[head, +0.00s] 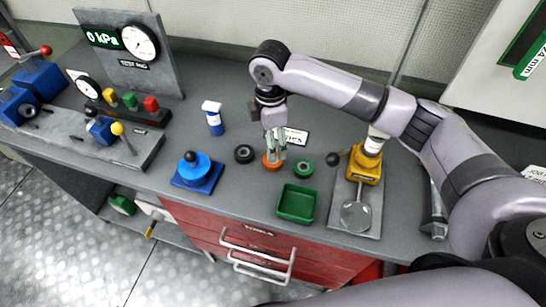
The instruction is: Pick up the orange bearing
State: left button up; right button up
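The orange bearing (271,165) lies on the grey bench top, in a row between a black ring (244,154) and a green ring (303,168). My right gripper (275,155) points down directly over the orange bearing. Its fingertips reach the bearing and partly cover it. Whether the fingers are closed on it cannot be made out at this size. My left gripper is not in view.
A green open tray (296,204) sits in front of the rings. A blue block with a black knob (197,172) and a white-and-blue bottle (213,118) stand to the left. A yellow device (366,166) on a grey plate stands to the right.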

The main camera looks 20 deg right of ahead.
aim_at(275, 166)
notch_tip(275, 166, down, 3)
jog(key=shift+r, duration=0.2)
jog(key=shift+f+p, duration=0.25)
jog(key=shift+p, duration=0.15)
jog(key=f, duration=0.2)
jog(key=f+p, duration=0.1)
jog(key=shift+s+d+f, duration=0.15)
jog(key=shift+d+f, duration=0.05)
jog(key=shift+f, duration=0.6)
jog(key=c, duration=0.7)
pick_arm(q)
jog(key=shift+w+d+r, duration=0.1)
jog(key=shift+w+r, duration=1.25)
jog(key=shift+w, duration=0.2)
pick_arm(e)
jog(key=c, duration=0.6)
jog(key=shift+r, duration=0.1)
